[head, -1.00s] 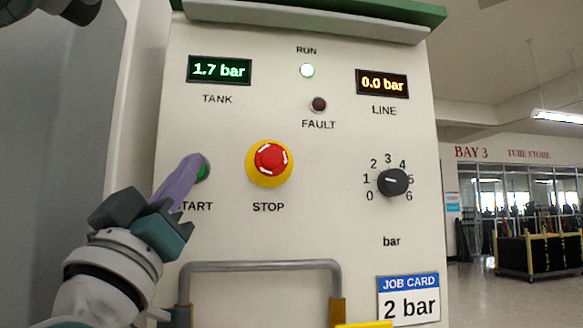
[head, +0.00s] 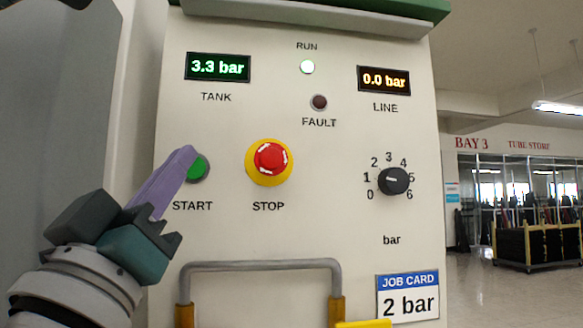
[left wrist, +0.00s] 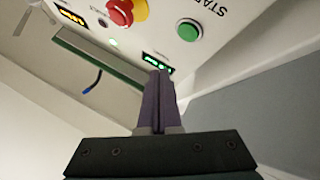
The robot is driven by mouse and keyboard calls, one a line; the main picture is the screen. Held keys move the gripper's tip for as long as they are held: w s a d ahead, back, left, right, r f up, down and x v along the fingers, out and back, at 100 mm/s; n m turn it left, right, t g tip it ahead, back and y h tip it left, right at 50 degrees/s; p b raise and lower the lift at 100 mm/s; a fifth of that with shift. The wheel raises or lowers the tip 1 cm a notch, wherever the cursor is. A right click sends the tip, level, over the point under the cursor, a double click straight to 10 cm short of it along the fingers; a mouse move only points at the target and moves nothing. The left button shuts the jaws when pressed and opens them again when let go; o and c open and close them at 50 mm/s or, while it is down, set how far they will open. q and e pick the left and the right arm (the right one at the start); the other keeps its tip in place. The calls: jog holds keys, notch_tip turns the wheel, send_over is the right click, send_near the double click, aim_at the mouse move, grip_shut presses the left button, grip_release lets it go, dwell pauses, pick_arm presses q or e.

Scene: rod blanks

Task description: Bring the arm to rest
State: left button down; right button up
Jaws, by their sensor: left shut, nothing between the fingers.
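My left gripper (head: 185,152) is shut and empty, its purple fingers pointing up in front of the panel, just left of the green START button (head: 198,168). In the left wrist view the shut fingers (left wrist: 159,74) stand apart from the START button (left wrist: 188,31), which is fully visible to their right. The control panel (head: 330,225) shows 3.3 bar on the TANK display (head: 217,67) and 0.0 bar on the LINE display (head: 384,80). The RUN lamp (head: 307,67) is lit and the FAULT lamp (head: 318,102) is dark. My right gripper is not in view.
A red STOP button (head: 270,158) on a yellow ring and a black dial (head: 393,181) are on the panel. A grey handle bar (head: 260,265) juts out below. A job card (head: 407,300) reads 2 bar. A black cart (head: 535,245) stands far off at right.

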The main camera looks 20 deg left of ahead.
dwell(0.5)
pick_arm(q)
jog(key=s+d+f+m+g+h+p, duration=0.1)
jog(key=d+f+m+g+h+p, duration=0.1)
jog(key=d+f+m+g+h, duration=0.3)
jog(key=f+g+h+p, duration=0.1)
jog(key=f+g+p, duration=0.15)
jog(key=f, duration=0.35)
jog(key=s+d+f+m+g+h+p, duration=0.1)
jog(key=d+f+m+g+h+p, duration=0.15)
jog(key=f+g, duration=0.3)
jog(key=s+a+f+m+g+y+p, duration=0.1)
jog(key=s+f+g, duration=0.3)
jog(key=s, duration=0.4)
jog(key=s+a+f+g+y+p, duration=0.1)
jog(key=s+f+g, duration=0.4)
jog(key=s, duration=0.3)
notch_tip(320, 180, up, 37)
jog(key=s+p, duration=0.1)
jog(key=p, duration=3.7)
jog(key=shift+a+r, duration=0.15)
jog(key=shift+r, duration=0.05)
